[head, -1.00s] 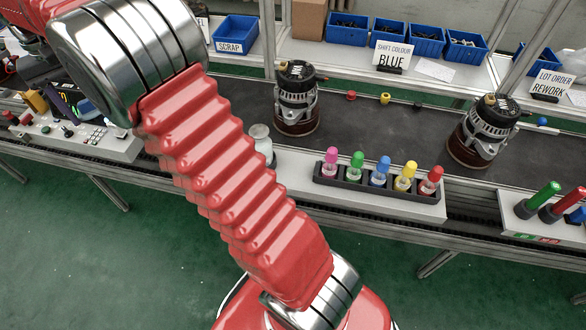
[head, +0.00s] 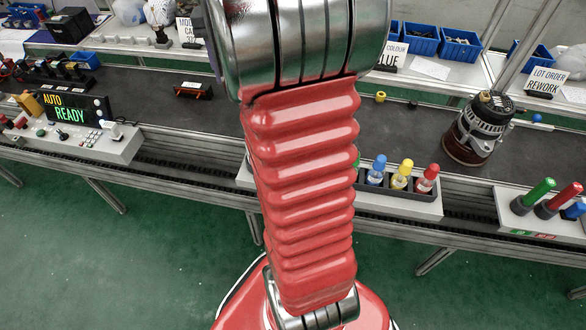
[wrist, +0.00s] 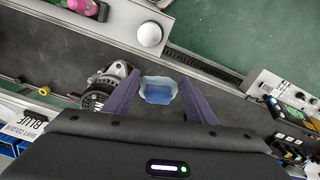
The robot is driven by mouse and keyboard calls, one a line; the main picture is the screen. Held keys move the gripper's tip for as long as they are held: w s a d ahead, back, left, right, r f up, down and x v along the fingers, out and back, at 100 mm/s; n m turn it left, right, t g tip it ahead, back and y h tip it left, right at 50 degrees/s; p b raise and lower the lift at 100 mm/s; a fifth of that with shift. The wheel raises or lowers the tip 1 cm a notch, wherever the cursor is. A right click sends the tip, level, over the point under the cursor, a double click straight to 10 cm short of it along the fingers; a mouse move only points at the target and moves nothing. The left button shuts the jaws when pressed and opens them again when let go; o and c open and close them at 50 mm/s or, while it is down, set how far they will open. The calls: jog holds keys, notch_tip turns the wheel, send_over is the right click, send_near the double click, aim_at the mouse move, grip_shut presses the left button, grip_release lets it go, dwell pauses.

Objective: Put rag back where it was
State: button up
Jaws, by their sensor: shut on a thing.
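In the wrist view, my gripper (wrist: 160,100) has its two dark purple fingers closed on a pale blue, crumpled piece, which looks like the rag (wrist: 158,88). The rag is held between the fingers above the dark belt, and its lower part is a deeper blue. An alternator (wrist: 108,88) stands just left of the fingers, below them.
A white round-topped item (wrist: 150,36) sits on the ledge beyond the fingers. A control panel (head: 75,128) reads AUTO READY. Coloured bottles in a dark rack (head: 385,190) line the front edge. The belt (head: 150,95) is mostly clear left of my arm.

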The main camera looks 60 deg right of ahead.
jog(key=s+d+f+m, duration=0.1)
jog(key=s+f, duration=0.2)
jog(key=s, duration=0.4)
jog(key=s+f+m, duration=0.2)
jog(key=s+f, duration=0.2)
jog(key=s, duration=0.3)
notch_tip(320, 180, down, 9)
jog(key=s, duration=0.1)
jog(key=shift+s+a, duration=0.4)
jog(key=shift+a, duration=0.05)
jog(key=shift+f, duration=3.2)
jog(key=shift+f, duration=0.1)
jog(key=shift+f, duration=1.75)
jog(key=shift+f, duration=0.1)
